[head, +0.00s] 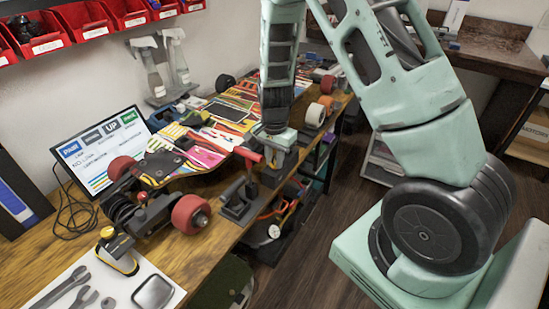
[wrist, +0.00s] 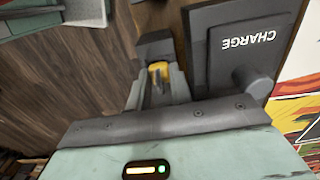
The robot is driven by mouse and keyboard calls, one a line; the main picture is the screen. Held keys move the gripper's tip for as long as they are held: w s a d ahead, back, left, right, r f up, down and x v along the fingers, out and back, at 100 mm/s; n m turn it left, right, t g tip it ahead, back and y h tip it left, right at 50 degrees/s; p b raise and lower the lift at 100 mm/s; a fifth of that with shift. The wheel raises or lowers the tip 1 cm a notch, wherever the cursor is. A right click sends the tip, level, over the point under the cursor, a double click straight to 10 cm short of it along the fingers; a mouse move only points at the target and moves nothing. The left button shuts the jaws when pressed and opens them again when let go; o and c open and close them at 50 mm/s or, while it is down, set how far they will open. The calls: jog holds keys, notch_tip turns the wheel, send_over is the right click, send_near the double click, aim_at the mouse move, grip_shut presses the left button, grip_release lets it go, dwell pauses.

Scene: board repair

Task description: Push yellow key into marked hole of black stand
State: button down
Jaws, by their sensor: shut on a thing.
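My gripper (wrist: 158,88) is shut on the yellow key (wrist: 157,70), which shows between its fingers in the wrist view. The black stand (wrist: 222,74), with a plate lettered CHARGE, lies right beside the fingers. A dark block (wrist: 155,46) is just beyond the key's far end; I cannot tell whether they touch. The marked hole is not visible, so I cannot tell whether the key is in it. In the head view my gripper (head: 280,139) points down at the bench's front edge, and the key is hidden there.
A skateboard (head: 190,160) with red wheels lies on the wooden bench (head: 222,236). A red-handled clamp (head: 240,190) stands at the front edge. A screen (head: 100,150) is behind the board. Wrenches (head: 65,290) lie at lower left. Open floor (head: 335,240) is right of the bench.

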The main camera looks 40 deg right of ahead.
jog(key=shift+f, duration=0.1)
jog(key=c, duration=1.2)
grip_release()
jog(key=shift+w+a, duration=0.1)
jog(key=shift+c, duration=0.6)
jog(key=shift+w+r, duration=0.1)
jog(key=shift+r, duration=0.2)
jog(key=shift+r+p, duration=0.4)
jog(key=shift+p, duration=0.2)
jog(key=shift+c, duration=0.2)
jog(key=shift+r+p, duration=0.95)
jog(key=shift+r, duration=0.1)
